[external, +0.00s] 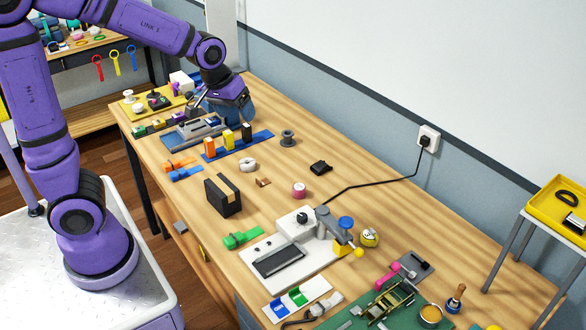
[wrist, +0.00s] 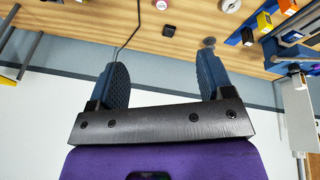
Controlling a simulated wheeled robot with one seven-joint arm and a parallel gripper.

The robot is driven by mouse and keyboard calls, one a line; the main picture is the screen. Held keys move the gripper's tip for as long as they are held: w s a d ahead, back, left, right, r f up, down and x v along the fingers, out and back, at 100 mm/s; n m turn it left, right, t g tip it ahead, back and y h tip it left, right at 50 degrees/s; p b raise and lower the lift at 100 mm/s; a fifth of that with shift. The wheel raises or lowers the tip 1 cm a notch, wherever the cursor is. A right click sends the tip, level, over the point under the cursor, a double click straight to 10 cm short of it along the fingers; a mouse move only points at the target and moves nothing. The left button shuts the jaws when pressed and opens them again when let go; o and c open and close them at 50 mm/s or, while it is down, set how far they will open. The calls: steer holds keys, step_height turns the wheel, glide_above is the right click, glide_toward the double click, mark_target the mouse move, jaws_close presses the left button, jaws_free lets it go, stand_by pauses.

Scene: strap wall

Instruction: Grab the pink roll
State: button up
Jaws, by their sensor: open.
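The pink roll (external: 299,190) lies on the wooden table near its middle, in front of a black box and behind the white-based device. My gripper (external: 240,112) is over the far part of the table, well away from the roll. In the wrist view my gripper (wrist: 162,62) has its two blue fingers wide apart with nothing between them.
A small black box (external: 321,167), a white roll (external: 248,165) and a grey spool (external: 288,138) lie near the pink roll. A black cable (external: 372,183) runs to the wall socket. The white-based device (external: 290,262) stands closer to the camera. Bare table surrounds the roll.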

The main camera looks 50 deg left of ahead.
steer(key=w+d+f+n+y, duration=0.1)
steer(key=w+f+n, duration=0.1)
steer(key=w+f, duration=0.85)
steer(key=n+y, duration=0.2)
steer(key=y, duration=0.1)
glide_toward(299, 187)
steer(key=shift+g, duration=0.3)
steer(key=x, duration=1)
steer(key=shift+w+a+f, duration=0.1)
steer(key=shift+w+f, duration=0.15)
steer(key=shift+w, duration=0.15)
steer(key=c, duration=1)
